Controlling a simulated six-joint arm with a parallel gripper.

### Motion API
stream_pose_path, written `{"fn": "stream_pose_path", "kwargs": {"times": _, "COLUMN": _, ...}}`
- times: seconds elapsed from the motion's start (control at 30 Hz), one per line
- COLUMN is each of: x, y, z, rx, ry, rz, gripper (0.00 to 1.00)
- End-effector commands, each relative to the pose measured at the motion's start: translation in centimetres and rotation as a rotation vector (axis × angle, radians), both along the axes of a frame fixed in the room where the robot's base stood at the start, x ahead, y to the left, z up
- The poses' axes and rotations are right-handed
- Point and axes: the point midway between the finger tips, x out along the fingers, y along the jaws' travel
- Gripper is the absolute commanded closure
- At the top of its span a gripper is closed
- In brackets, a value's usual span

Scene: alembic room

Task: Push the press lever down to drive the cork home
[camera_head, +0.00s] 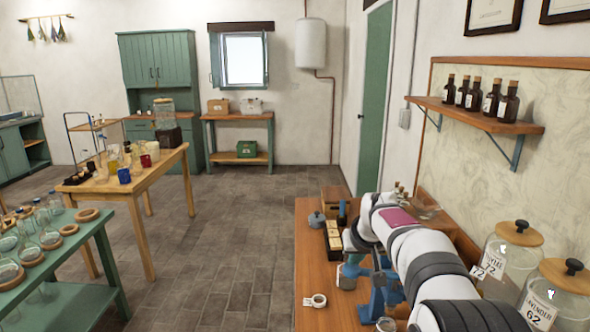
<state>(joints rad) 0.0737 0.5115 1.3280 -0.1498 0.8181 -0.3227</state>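A blue metal stand (378,297), which looks like the press, stands on the wooden bench (312,262) at the lower right. My white and black arm passes over it and covers most of it. A smaller blue part (350,271) shows just left of it under my arm. I cannot make out the press lever, a cork or a bottle in the press. My gripper's fingers do not show; my arm hides its own far end, so I cannot see whether they touch anything.
On the bench are a tape roll (316,301), a small glass jar (386,324), a dark tray of small items (333,240) and a grey lidded pot (317,219). Large labelled jars (508,262) stand at the right. A shelf of brown bottles (475,112) hangs above.

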Motion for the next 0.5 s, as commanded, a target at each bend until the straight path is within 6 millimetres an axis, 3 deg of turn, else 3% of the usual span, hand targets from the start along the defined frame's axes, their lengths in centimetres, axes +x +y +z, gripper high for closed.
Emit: {"fn": "stream_pose_path", "kwargs": {"times": 0.5, "x": -0.02, "y": 0.18, "z": -0.77, "rx": 0.0, "ry": 0.001, "rz": 0.0, "gripper": 1.0}}
